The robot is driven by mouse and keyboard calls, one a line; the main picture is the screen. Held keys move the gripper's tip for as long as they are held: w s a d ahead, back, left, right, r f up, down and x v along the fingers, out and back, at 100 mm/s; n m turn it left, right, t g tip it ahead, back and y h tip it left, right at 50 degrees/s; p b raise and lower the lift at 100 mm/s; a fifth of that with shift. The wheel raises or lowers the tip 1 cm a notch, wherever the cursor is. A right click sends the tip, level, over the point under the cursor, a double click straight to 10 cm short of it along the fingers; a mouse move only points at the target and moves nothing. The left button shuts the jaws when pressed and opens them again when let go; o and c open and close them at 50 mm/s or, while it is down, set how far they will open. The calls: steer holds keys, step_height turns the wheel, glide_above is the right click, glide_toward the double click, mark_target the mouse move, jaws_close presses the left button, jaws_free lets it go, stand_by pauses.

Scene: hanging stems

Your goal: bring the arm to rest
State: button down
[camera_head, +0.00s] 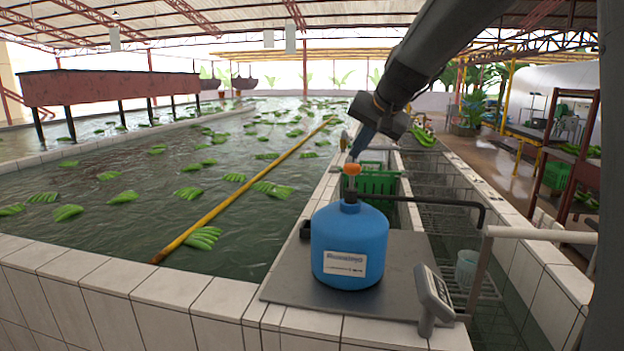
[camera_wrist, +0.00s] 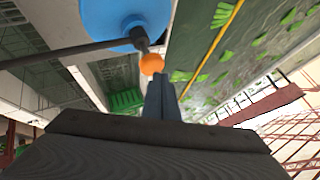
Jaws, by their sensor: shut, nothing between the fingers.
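My gripper (camera_head: 355,152) is at the end of my arm, which reaches down from the upper right in the head view. Its fingers are shut with nothing between them. They point down near the orange knob (camera_head: 352,169) on top of the blue canister (camera_head: 349,245). In the wrist view, the shut fingers (camera_wrist: 160,92) lie just short of the orange knob (camera_wrist: 151,64), and the blue canister (camera_wrist: 115,22) is beyond. I cannot tell whether the fingertips touch the knob.
The canister stands on a grey plate (camera_head: 283,285) with a small display unit (camera_head: 433,298). A black pipe (camera_head: 440,202) runs right from its top. A green crate (camera_head: 372,184) is behind. Water with banana bunches (camera_head: 190,193) and a yellow pole (camera_head: 235,196) lies left.

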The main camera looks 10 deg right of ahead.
steer(key=s+f+n+g+h+b, duration=0.2)
steer(key=s+f+n+g+b, duration=0.2)
steer(key=s+f, duration=2.8)
steer(key=n+g, duration=0.1)
steer(key=g, duration=0.1)
steer(key=shift+a+f+g, duration=0.25)
steer(key=shift+f+g, duration=0.05)
